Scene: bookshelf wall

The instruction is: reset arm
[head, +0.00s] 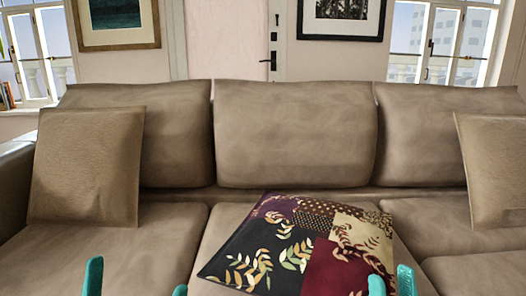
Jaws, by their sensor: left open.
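My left gripper (137,281) shows at the bottom edge, left of the middle. Its two teal fingertips are wide apart with nothing seen between them, in front of the sofa's left seat. My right gripper (391,282) shows at the bottom edge, right of the middle. Its two teal fingertips look close together, and I cannot tell how far they are open. The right fingertips overlap the lower right corner of a patterned cushion (318,245) in the view. The rest of both arms is out of view.
A brown sofa (295,130) fills the view. The patterned cushion lies flat on its middle seat. A brown pillow (88,165) leans at the left, another (497,165) at the right. Framed pictures (118,20) and windows are behind.

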